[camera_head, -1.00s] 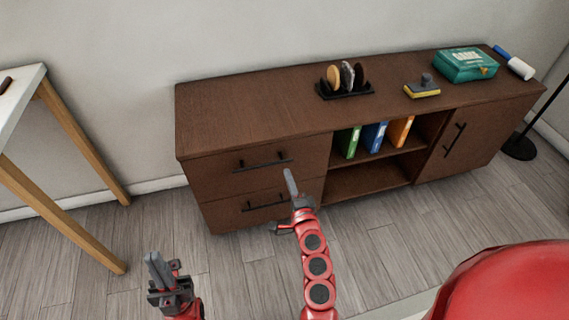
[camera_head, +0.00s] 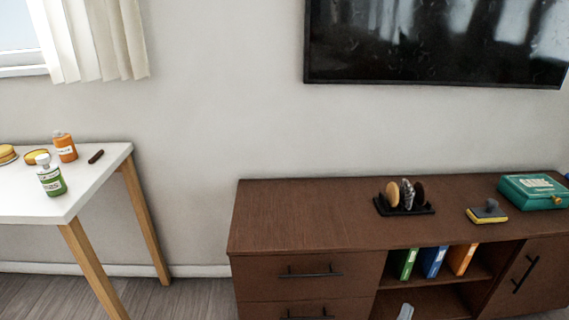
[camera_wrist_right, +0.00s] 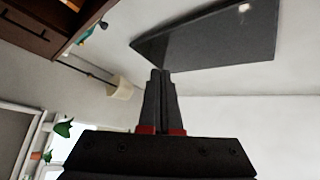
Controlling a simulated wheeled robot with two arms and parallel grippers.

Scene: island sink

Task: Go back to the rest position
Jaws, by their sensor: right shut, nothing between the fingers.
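My right gripper (camera_wrist_right: 160,72) is shut and empty in the right wrist view, its two grey fingers together and pointing up the picture. My left gripper is out of view.
A white table (camera_head: 95,205) with bottles and small items stands at the left. On the cabinet are a black rack (camera_head: 405,208), a yellow-and-grey sponge tool (camera_head: 487,212) and a green box (camera_head: 533,192). A dark screen (camera_head: 440,40) hangs above.

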